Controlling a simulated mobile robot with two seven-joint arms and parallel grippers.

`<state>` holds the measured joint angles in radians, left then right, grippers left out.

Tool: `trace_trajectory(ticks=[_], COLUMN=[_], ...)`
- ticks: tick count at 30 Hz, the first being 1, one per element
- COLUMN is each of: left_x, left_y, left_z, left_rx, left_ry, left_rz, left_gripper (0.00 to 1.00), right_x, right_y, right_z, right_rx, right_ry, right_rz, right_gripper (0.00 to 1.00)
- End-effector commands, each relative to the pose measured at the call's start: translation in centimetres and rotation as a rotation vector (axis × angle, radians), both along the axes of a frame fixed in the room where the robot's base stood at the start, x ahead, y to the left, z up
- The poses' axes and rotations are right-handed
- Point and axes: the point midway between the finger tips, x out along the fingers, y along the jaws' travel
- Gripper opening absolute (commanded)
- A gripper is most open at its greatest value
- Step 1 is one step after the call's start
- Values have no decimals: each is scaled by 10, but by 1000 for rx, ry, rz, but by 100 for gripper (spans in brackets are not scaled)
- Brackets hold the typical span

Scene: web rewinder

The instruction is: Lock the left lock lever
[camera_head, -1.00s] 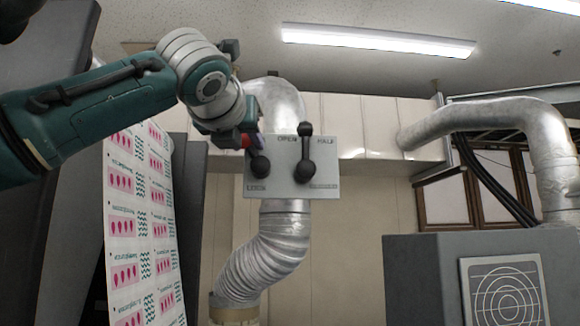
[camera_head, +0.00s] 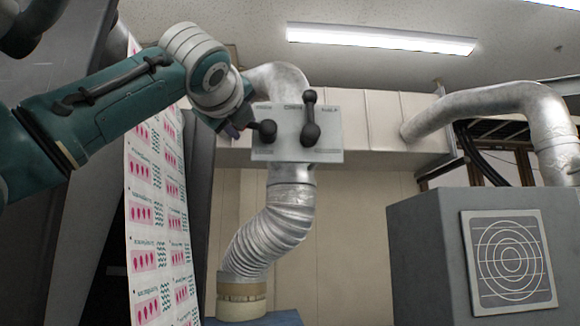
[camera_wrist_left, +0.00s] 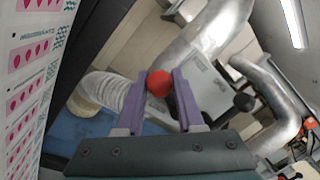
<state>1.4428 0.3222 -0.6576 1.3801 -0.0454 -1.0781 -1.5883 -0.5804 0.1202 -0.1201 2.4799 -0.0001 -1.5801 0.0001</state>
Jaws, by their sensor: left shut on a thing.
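A light grey control panel (camera_head: 290,147) is on the wall side, in front of a silver duct. The left lock lever (camera_head: 266,130) has a dark round hub on the panel's left part, and its arm points left toward my left gripper (camera_head: 233,130). In the left wrist view, the purple fingers of my left gripper (camera_wrist_left: 159,88) are shut on the lever's red knob (camera_wrist_left: 159,83). The right lever (camera_head: 310,120) stands upright on the panel, with nothing holding it. The panel's lettering is too small to read surely. My right gripper is not in view.
A printed paper web (camera_head: 158,220) hangs at the left, near my left arm. A silver flexible duct (camera_head: 270,235) runs below the panel. A grey cabinet (camera_head: 425,240) with a circle-patterned plate (camera_head: 508,260) stands at the right. The space between duct and cabinet looks clear.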

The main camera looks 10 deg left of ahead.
Motion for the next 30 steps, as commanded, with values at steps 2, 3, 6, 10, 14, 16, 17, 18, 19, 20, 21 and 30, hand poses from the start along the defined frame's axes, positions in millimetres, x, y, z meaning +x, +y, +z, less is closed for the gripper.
trace_trajectory(ticks=[2, 3, 6, 10, 14, 16, 17, 18, 19, 20, 21, 30], left_x=[1, 1, 1, 1, 1, 1, 1, 1, 1, 1, 1, 1], left_y=[2, 2, 2, 2, 1, 1, 1, 1, 1, 1, 1, 1], left_z=[-11, -12, -15, -18, -20, -21, -21, -21, -21, -21, -21, -21], left_rx=[-64, -96, -167, -244, -299, -322, -329, -339, -345, -351, -356, -366], left_ry=[-11, -20, -40, -62, -77, -84, -86, -89, -91, -92, -94, -96], left_rz=[4, 3, 4, 4, 4, 4, 4, 4, 4, 4, 4, 5], left_gripper=[0, 0, 0, 0, 0, 0, 0, 0, 0, 0, 0, 0], right_x=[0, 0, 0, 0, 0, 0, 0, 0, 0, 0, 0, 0], right_y=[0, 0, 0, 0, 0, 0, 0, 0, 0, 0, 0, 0], right_z=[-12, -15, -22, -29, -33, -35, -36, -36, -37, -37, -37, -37], right_rx=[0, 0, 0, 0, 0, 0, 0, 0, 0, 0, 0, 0], right_ry=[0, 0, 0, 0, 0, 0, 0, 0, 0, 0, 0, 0], right_rz=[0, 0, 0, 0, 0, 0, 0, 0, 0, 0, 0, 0], right_gripper=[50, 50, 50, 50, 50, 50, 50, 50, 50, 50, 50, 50])
